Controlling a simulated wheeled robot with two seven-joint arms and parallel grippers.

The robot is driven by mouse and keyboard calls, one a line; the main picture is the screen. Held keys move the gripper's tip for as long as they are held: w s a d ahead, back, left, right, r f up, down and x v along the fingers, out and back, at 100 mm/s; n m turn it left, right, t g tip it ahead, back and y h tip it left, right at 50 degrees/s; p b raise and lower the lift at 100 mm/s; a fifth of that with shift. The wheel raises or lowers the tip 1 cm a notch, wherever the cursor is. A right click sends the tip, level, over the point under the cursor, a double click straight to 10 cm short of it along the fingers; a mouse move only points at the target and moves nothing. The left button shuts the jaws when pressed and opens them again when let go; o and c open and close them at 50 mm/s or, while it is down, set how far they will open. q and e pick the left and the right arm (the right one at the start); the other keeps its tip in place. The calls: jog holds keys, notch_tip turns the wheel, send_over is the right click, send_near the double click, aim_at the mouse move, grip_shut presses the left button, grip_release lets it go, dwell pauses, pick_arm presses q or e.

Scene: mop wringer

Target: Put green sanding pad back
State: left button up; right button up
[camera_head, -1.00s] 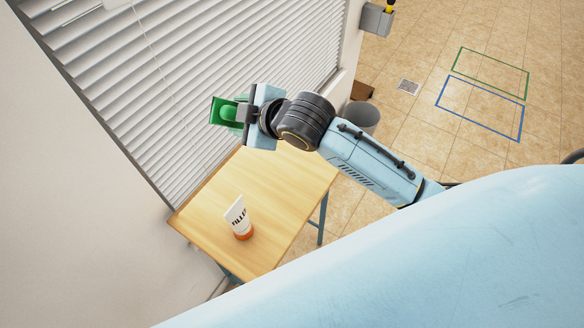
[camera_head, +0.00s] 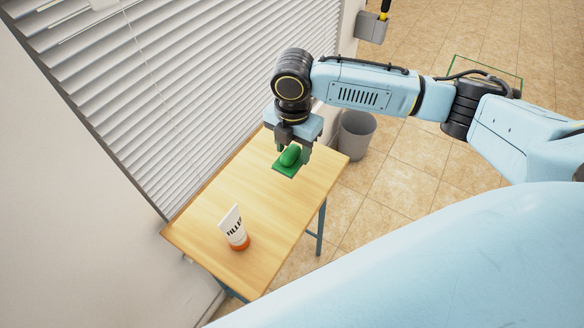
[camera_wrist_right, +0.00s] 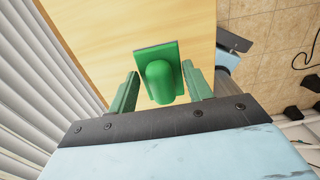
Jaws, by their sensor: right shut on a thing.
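The green sanding pad (camera_head: 286,168) has a flat base and a rounded green grip on top. My right gripper (camera_head: 292,152) points down and is shut on it, over the back part of the wooden table (camera_head: 205,210). In the right wrist view the pad (camera_wrist_right: 158,78) sits between the two fingers (camera_wrist_right: 159,92), with table wood behind it. The pad lies roughly level; I cannot tell how far its underside is from the tabletop. My left gripper is not in view.
A white and orange filler tube (camera_head: 234,230) stands on the near part of the table. Window blinds (camera_head: 190,80) run along the table's left side. A grey bin (camera_head: 357,134) stands on the floor beyond the table's right edge. The table's middle is clear.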

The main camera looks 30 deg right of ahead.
aim_at(293, 165)
notch_tip(293, 165, down, 2)
jog(key=shift+f, duration=0.1)
notch_tip(293, 165, down, 4)
jog(key=shift+r+b, duration=0.1)
jog(key=shift+b, duration=0.5)
jog(key=shift+f, duration=0.2)
jog(key=o, duration=1)
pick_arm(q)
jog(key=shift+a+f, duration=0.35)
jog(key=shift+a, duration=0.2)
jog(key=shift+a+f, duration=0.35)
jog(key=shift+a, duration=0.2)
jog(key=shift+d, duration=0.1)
